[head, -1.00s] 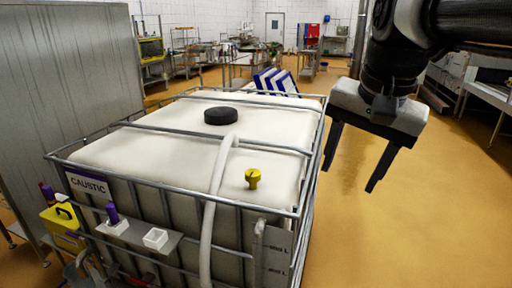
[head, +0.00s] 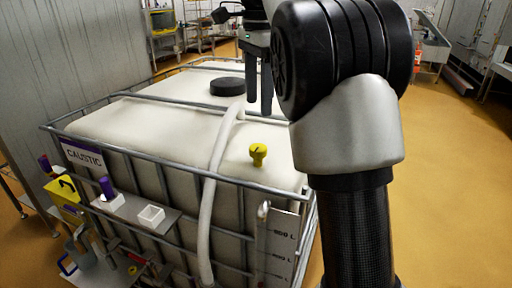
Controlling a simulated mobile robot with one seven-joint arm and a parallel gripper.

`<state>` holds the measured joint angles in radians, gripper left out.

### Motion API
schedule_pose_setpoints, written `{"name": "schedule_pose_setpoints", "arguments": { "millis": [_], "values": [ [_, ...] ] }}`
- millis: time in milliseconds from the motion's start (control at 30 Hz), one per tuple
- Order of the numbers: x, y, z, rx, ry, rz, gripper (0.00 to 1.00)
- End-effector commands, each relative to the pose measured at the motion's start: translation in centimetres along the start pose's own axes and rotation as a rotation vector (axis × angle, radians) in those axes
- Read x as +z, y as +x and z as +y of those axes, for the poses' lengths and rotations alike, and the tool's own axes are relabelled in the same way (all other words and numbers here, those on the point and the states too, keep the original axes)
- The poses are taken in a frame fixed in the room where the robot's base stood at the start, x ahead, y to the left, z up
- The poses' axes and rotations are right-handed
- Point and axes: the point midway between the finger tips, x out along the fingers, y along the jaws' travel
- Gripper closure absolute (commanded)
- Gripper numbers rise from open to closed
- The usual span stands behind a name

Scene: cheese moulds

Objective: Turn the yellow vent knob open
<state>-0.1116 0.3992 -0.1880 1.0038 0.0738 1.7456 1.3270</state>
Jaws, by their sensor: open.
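The yellow vent knob (head: 258,154) stands upright on the white top of the caustic tank (head: 150,125), near its front right corner. My gripper (head: 259,108) is open and empty, fingers pointing down, above the tank top. In the picture it is above the knob and apart from it, beside the black lid. My own arm hides part of the gripper and the tank's right side.
A metal cage with top bars (head: 225,179) surrounds the tank. A white hose (head: 214,180) runs over the top left of the knob. A black round lid (head: 227,87) sits farther back. A shelf with a white cup (head: 151,216) hangs in front.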

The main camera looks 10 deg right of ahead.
Motion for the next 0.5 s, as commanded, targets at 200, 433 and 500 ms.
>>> {"name": "schedule_pose_setpoints", "arguments": {
  "millis": [200,433,500],
  "values": [
    [0.0,5.3,0.1,0.003,-0.001,0.0,0.44],
    [0.0,9.7,0.1,0.001,-0.002,0.0,0.44],
    [0.0,10.7,0.1,0.001,-0.002,0.0,0.44]
  ]
}}
